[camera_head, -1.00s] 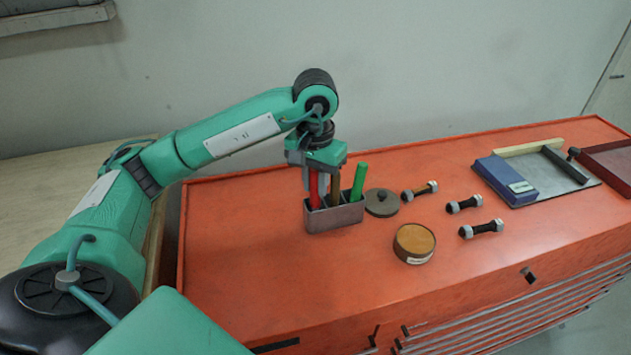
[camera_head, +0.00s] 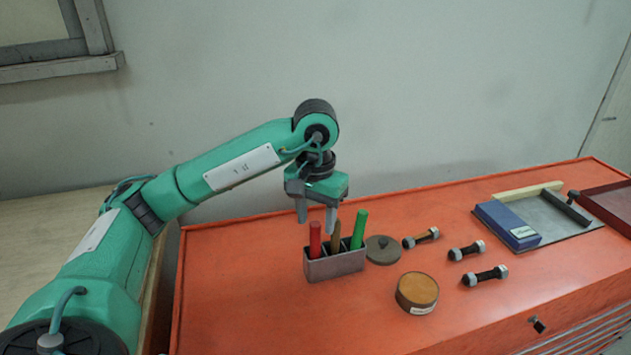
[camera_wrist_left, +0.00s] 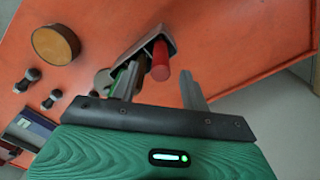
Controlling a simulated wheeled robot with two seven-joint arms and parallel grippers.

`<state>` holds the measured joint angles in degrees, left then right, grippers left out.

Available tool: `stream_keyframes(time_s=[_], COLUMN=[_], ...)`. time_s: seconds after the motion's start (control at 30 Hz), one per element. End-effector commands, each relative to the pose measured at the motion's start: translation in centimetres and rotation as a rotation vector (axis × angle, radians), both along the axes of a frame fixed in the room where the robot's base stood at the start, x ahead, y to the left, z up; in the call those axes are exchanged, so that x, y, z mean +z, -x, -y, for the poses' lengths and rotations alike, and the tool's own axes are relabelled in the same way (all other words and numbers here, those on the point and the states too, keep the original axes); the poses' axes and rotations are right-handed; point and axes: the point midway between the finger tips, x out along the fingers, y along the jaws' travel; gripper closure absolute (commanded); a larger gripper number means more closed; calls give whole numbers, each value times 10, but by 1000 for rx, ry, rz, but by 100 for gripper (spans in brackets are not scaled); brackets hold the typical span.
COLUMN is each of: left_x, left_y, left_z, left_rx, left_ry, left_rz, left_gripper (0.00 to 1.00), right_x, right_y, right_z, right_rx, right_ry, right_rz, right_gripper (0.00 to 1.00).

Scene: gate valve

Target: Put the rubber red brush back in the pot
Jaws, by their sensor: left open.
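The red brush (camera_head: 315,239) stands upright in the left part of the pot (camera_head: 336,265), a small grey-brown rectangular holder on the orange cabinet top. A brown handle (camera_head: 336,236) and a green handle (camera_head: 358,230) stand in the same pot. My left gripper (camera_head: 317,222) is open and empty, just above and behind the red brush. In the left wrist view, the red brush (camera_wrist_left: 160,60) shows end-on between the two fingers, apart from them, with the pot (camera_wrist_left: 146,45) behind it. My right gripper is not in view.
A round grey lid (camera_head: 382,250) lies right of the pot. A round tin (camera_head: 417,292) stands in front, and several bolts (camera_head: 467,251) lie to the right. A blue box (camera_head: 507,226) rests on a metal plate farther right. The cabinet's left front is clear.

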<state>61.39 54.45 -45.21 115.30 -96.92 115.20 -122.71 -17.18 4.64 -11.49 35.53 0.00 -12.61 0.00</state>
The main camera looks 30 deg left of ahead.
Motion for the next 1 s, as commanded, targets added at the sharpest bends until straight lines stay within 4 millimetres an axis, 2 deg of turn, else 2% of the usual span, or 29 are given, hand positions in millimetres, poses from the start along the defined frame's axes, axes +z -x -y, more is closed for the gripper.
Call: stream_keyframes(time_s=[0.03,0.6,0.8,1.0], left_x=[8,77,95,102], left_y=[-1,0,0,1], left_z=[-1,-1,-1,0], left_rx=[1,2,2,2], left_ry=[-1,-1,-1,-1], left_rz=[3,2,1,-1], left_gripper=[54,54,54,54], right_x=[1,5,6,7], right_y=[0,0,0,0], right_z=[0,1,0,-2], right_rx=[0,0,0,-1], right_ry=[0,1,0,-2], right_rz=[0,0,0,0], right_gripper=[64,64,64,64])
